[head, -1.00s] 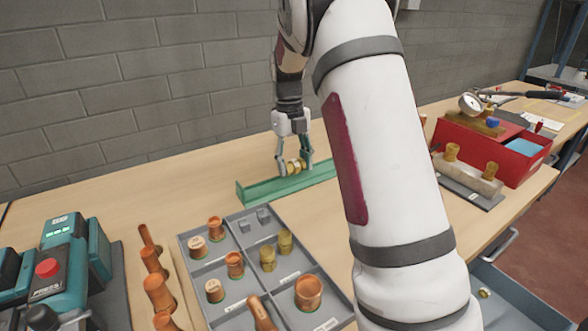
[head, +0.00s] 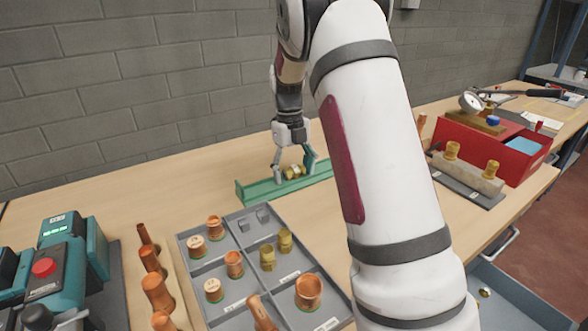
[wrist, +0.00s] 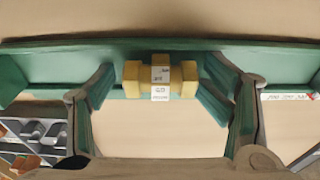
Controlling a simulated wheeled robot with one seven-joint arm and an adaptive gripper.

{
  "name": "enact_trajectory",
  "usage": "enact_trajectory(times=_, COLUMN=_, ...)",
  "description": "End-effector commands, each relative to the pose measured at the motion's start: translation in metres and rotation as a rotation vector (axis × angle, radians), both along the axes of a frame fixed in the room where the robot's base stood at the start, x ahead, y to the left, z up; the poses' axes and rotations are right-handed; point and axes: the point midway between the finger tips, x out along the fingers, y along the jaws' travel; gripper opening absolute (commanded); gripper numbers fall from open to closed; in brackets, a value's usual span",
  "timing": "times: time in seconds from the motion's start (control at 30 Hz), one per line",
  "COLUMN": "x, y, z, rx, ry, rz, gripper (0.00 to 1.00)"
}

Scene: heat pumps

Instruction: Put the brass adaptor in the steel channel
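The brass adaptor (head: 293,171) lies lengthwise at the green steel channel (head: 255,190), near the wall side of the bench. In the wrist view the adaptor (wrist: 133,80) has a white label around its middle and sits between the channel's (wrist: 45,68) long edges, seemingly resting in it. My gripper (head: 294,168) is over the channel with its fingers spread, one on each side of the adaptor. In the wrist view small gaps show between the fingers (wrist: 160,78) and the adaptor's ends. My arm hides the channel's right end in the head view.
A grey compartment tray (head: 222,285) with copper and brass fittings stands in front of the channel. A teal press tool (head: 60,262) and a row of copper pieces (head: 157,292) are at left. A red case (head: 480,148) stands at right. Bench behind the channel is clear.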

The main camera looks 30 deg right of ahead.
Motion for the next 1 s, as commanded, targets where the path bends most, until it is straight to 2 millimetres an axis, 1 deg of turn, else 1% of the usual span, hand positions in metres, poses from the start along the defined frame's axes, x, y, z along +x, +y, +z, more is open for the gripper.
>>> enact_trajectory(times=0.23, x=0.001, y=0.000, z=0.002, rx=0.000, ry=-0.002, rz=0.001, gripper=0.70)
enact_trajectory(times=0.37, x=0.000, y=0.000, z=0.011, rx=0.000, ry=-0.003, rz=0.000, gripper=0.70)
enact_trajectory(times=0.47, x=0.003, y=0.000, z=0.026, rx=-0.002, ry=-0.006, rz=0.000, gripper=0.70)
enact_trajectory(times=0.8, x=0.011, y=0.000, z=0.096, rx=-0.002, ry=-0.005, rz=0.001, gripper=0.70)
enact_trajectory(times=0.9, x=0.013, y=0.000, z=0.112, rx=-0.002, ry=-0.005, rz=0.001, gripper=0.70)
enact_trajectory(times=1.0, x=0.015, y=0.000, z=0.123, rx=-0.001, ry=-0.005, rz=0.001, gripper=0.70)
